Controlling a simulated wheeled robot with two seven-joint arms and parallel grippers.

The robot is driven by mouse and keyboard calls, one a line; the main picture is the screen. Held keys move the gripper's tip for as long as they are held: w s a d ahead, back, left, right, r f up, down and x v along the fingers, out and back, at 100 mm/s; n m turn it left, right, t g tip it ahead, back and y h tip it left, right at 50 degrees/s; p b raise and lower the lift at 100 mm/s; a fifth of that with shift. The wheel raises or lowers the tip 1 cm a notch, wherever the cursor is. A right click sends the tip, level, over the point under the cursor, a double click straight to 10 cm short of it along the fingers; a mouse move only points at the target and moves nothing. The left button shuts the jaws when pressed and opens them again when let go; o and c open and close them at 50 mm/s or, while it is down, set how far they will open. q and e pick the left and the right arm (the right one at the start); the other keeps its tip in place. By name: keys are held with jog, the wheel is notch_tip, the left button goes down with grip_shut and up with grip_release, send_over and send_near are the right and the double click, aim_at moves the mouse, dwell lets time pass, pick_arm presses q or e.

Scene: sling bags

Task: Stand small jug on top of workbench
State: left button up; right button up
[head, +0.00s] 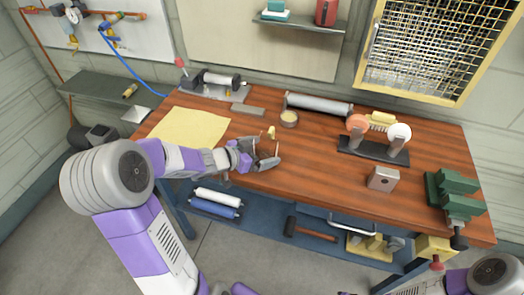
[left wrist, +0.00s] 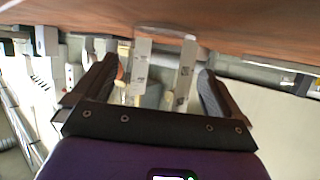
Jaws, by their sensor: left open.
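The workbench (head: 330,180) has a brown wooden top and a blue frame. My left gripper (head: 267,154) is open, low over the front part of the top, left of centre. In the left wrist view its open jaws (left wrist: 150,85) have light upright strips between them; I cannot tell what these belong to. I cannot surely pick out the small jug. A small yellowish object (head: 271,131) shows just beyond the gripper, partly hidden by it. My right gripper is out of view.
A yellow sheet (head: 188,128) lies at left. A grey cylinder (head: 318,104) lies at the back. A grinder-like machine (head: 375,145), a metal block (head: 383,178) and a green vise (head: 455,192) stand at right. A lower shelf (head: 265,218) holds rolls and a hammer. The front middle of the top is clear.

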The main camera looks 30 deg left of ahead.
pick_arm(q)
jog(key=p+v, duration=0.4)
jog(key=v, duration=0.8)
jog(key=shift+p, duration=0.35)
jog(key=shift+w+d, duration=0.1)
